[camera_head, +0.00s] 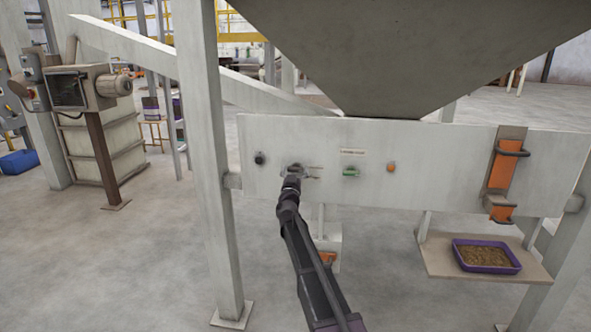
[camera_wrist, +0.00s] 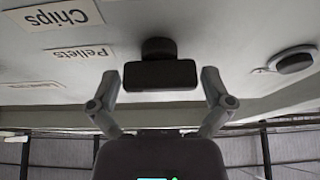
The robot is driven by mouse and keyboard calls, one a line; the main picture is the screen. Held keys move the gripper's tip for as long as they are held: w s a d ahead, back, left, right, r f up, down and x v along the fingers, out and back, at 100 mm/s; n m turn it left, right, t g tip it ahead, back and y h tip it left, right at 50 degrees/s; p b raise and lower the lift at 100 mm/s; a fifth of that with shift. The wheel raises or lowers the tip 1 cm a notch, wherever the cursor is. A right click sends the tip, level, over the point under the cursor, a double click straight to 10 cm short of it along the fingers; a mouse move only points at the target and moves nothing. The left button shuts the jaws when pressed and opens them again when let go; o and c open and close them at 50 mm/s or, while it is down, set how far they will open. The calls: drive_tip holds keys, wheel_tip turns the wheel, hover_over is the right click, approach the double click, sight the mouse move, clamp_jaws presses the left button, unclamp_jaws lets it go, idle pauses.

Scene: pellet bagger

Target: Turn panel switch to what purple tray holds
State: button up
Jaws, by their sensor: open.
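The purple tray (camera_head: 487,256) sits on a shelf at the lower right in the head view. It holds a layer of loose, tan-brown bits, too small to tell their shape clearly. The panel switch (camera_wrist: 160,73) is a black bar-shaped handle on a round base in the wrist view. Upside-down labels beside it read "Chips" (camera_wrist: 56,16) and "Pellets" (camera_wrist: 82,53); a third label (camera_wrist: 36,85) is unreadable. My gripper (camera_wrist: 159,80) is open, with one finger on each side of the handle and gaps visible. In the head view my gripper (camera_head: 291,183) partly hides the switch.
The white panel (camera_head: 450,150) also carries a black knob (camera_head: 259,158), a green control (camera_head: 351,171) and an orange button (camera_head: 391,167). A grey post (camera_head: 205,150) stands left of the panel.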

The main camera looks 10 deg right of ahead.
drive_tip(key=c, duration=0.9)
drive_tip(key=shift+o, duration=0.2)
drive_tip(key=shift+m, duration=0.5)
drive_tip(key=m+h, duration=0.1)
drive_tip(key=m, duration=0.2)
drive_tip(key=m+g+h, duration=0.1)
drive_tip(key=m+h, duration=0.1)
drive_tip(key=shift+r+m+g+p, duration=0.1)
drive_tip(key=shift+m+g+p, duration=0.2)
drive_tip(key=shift+m+p, duration=0.1)
drive_tip(key=m+g+h, duration=0.1)
drive_tip(key=m, duration=0.1)
drive_tip(key=m+g+p, duration=0.1)
drive_tip(key=m, duration=0.2)
drive_tip(key=shift+d+m+h, duration=0.1)
drive_tip(key=shift+m+h, duration=0.2)
drive_tip(key=shift+h, duration=0.1)
